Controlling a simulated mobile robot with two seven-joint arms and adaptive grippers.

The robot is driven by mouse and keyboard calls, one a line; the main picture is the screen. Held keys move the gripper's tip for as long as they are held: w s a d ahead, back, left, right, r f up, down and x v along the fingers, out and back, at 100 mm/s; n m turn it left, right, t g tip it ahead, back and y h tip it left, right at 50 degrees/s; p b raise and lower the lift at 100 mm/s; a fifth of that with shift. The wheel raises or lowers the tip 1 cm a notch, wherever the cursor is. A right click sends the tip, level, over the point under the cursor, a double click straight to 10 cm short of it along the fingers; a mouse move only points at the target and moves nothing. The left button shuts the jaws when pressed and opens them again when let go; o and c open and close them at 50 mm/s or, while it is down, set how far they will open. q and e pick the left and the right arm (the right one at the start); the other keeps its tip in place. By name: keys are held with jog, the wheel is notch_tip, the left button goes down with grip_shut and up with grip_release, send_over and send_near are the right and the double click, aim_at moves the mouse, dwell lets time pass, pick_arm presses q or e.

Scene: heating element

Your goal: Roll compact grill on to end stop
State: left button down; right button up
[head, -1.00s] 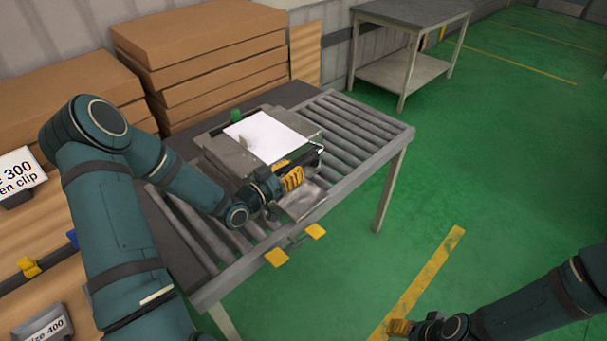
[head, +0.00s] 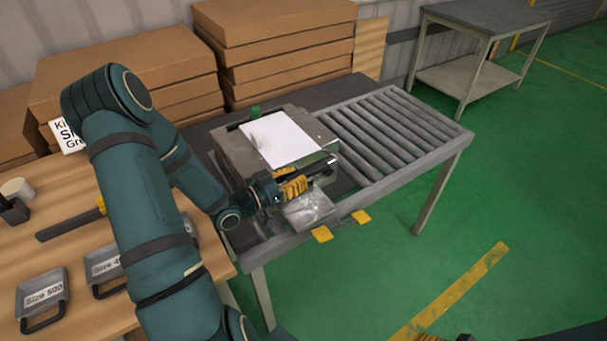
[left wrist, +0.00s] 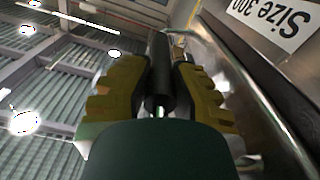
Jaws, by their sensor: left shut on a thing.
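The compact grill (head: 237,158), a grey metal box with a white sheet (head: 284,141) on top, sits on the left part of the roller conveyor (head: 405,135). My left gripper (head: 292,187) is at the grill's near side. In the left wrist view, its yellow fingers (left wrist: 158,98) are shut on a black round bar handle (left wrist: 157,70). Beside it is a metal face labelled "Size 300" (left wrist: 268,22). A shiny metal piece (head: 308,208) lies below the gripper. I cannot make out the end stop clearly.
The rollers right of the grill are bare. Cardboard boxes (head: 275,50) are stacked behind. A wooden bench (head: 75,215) with labelled trays (head: 42,297) stands at left, and a grey table (head: 485,50) at the back right.

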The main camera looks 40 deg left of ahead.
pick_arm(q)
jog(key=shift+s+f, duration=0.15)
jog(key=shift+f, duration=0.1)
jog(key=c, duration=0.8)
grip_release()
jog(key=shift+r, duration=0.1)
jog(key=shift+o, duration=0.2)
jog(key=v, duration=1.1)
jog(key=shift+s, duration=0.4)
